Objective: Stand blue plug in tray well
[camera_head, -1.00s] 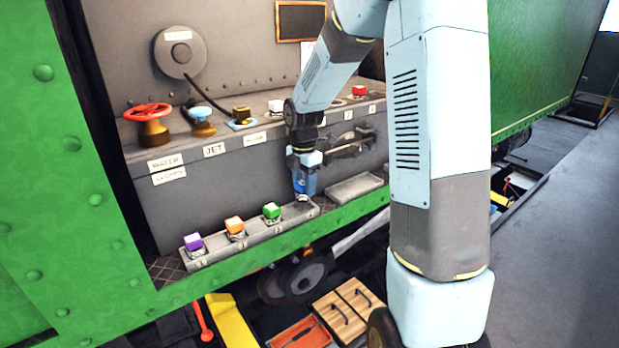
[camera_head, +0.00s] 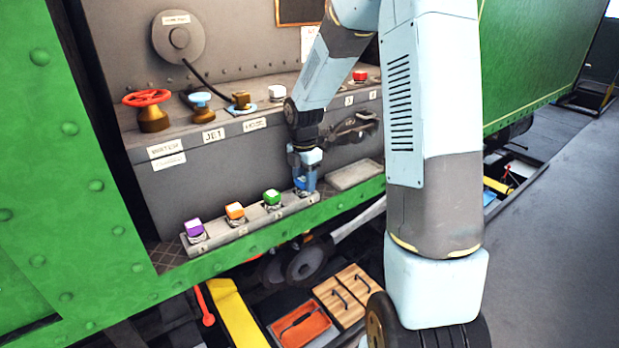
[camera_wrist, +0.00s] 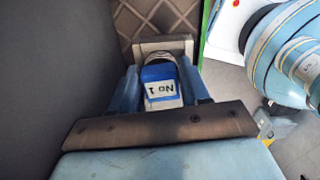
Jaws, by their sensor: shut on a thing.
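My gripper (camera_head: 306,184) is shut on the blue plug (camera_wrist: 158,73) and points down at the right end of the long grey tray (camera_head: 255,229). In the wrist view the plug's blue top with a white label sits between my two fingers, over the pale end of the tray (camera_wrist: 165,43). The plug's lower part is at the last well; the fingers hide how deep it sits. In the other wells stand a purple plug (camera_head: 194,228), an orange plug (camera_head: 235,211) and a green plug (camera_head: 272,197), all upright.
A flat grey tray (camera_head: 354,175) lies right of the long tray. Behind is a grey ledge with a red handwheel (camera_head: 147,98), a blue-topped valve (camera_head: 200,101), a white block (camera_head: 276,92) and a red block (camera_head: 360,76). A green rim (camera_head: 270,232) runs in front.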

